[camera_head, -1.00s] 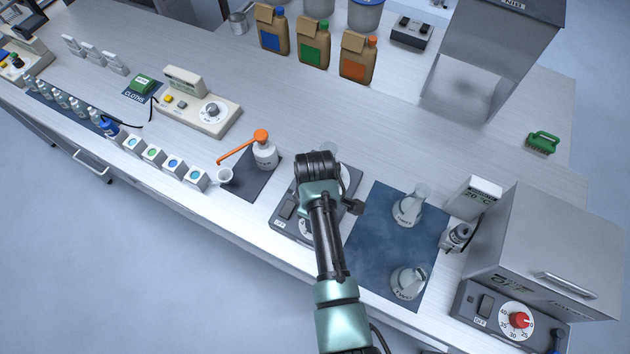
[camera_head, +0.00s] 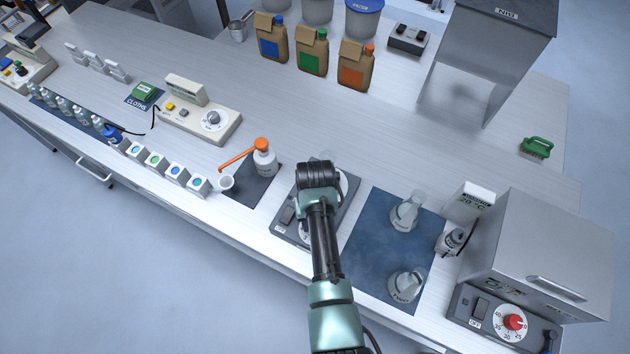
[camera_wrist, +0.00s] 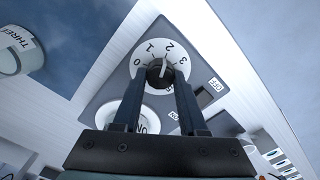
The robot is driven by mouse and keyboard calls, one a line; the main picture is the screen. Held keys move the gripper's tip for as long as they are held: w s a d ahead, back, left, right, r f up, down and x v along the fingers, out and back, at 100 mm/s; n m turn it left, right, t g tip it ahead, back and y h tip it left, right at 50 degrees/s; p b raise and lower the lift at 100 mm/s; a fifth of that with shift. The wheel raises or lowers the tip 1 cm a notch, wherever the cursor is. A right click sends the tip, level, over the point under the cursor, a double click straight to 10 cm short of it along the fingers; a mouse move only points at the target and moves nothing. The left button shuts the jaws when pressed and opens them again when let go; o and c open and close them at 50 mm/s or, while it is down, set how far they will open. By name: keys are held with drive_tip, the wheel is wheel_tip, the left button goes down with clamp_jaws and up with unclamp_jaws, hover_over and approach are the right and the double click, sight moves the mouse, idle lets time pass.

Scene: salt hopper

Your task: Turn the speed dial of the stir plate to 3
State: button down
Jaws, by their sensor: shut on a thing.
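The stir plate (camera_head: 284,232) is a dark grey unit near the bench's front edge, partly covered by my arm in the head view. In the wrist view its grey panel (camera_wrist: 119,82) carries the speed dial (camera_wrist: 160,71), a dark knob on a white scale numbered from 0 up. The knob's white line points at about 2. My gripper (camera_wrist: 158,82) is shut on the dial, one finger at each side of the knob. In the head view my arm hides the fingertips and most of the dial.
A blue mat (camera_head: 374,272) with two flasks (camera_head: 405,214) lies right of the stir plate. An oven-like box (camera_head: 540,245) with a red dial (camera_head: 513,322) is at the right.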

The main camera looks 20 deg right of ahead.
drive_tip(key=m, duration=0.4)
drive_tip(key=shift+m+p, duration=0.3)
drive_tip(key=shift+d+m, duration=0.1)
drive_tip(key=shift+m, duration=2.4)
drive_tip(key=shift+c, duration=2.2)
unclamp_jaws()
wheel_tip(320, 180, up, 13)
drive_tip(key=b, duration=0.1)
drive_tip(key=shift+b, duration=0.3)
